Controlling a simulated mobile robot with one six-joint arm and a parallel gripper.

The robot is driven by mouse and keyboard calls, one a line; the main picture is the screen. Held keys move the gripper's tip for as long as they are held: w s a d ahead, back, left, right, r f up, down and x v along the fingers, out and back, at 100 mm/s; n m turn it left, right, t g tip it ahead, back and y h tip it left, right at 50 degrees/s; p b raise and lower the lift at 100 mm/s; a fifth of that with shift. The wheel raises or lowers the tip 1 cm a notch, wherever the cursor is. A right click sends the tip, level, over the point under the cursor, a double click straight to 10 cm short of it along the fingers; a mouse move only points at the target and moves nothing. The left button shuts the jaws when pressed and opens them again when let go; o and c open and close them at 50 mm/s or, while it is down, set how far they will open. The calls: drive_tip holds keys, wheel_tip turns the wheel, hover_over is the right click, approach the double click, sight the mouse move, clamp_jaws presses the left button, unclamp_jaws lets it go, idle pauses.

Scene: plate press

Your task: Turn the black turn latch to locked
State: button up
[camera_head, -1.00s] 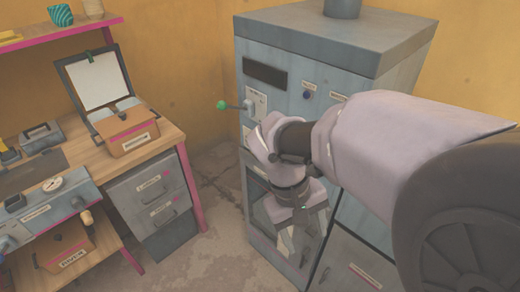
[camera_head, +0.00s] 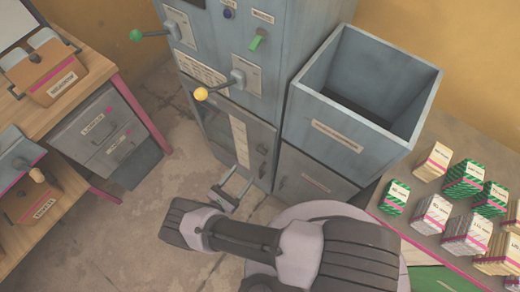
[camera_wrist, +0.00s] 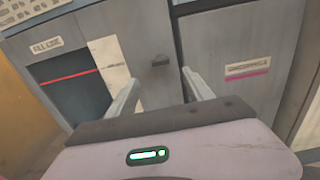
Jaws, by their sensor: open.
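A small black turn latch (camera_wrist: 160,61) shows in the wrist view on the grey cabinet door, just right of a pale strip. It lies between and beyond my two fingers, apart from them. In the head view a small dark latch (camera_head: 262,151) shows at the right side of the windowed lower door (camera_head: 222,130). My gripper (camera_head: 238,178) is open and empty in front of that door, low down. In the wrist view my gripper's fingers (camera_wrist: 160,80) point towards the door. The latch's exact angle is too small to tell.
Above the door, a green-knobbed lever (camera_head: 137,35) and a yellow-knobbed lever (camera_head: 201,94) stick out of the cabinet. An open grey bin (camera_head: 330,125) stands to the right. A table of small boxes (camera_head: 436,162) is at far right, a wooden bench (camera_head: 82,62) at left.

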sight(260, 152)
drive_tip(key=x, duration=1.1)
drive_tip(key=shift+w+d, duration=0.3)
drive_tip(key=shift+c, duration=0.2)
clamp_jaws()
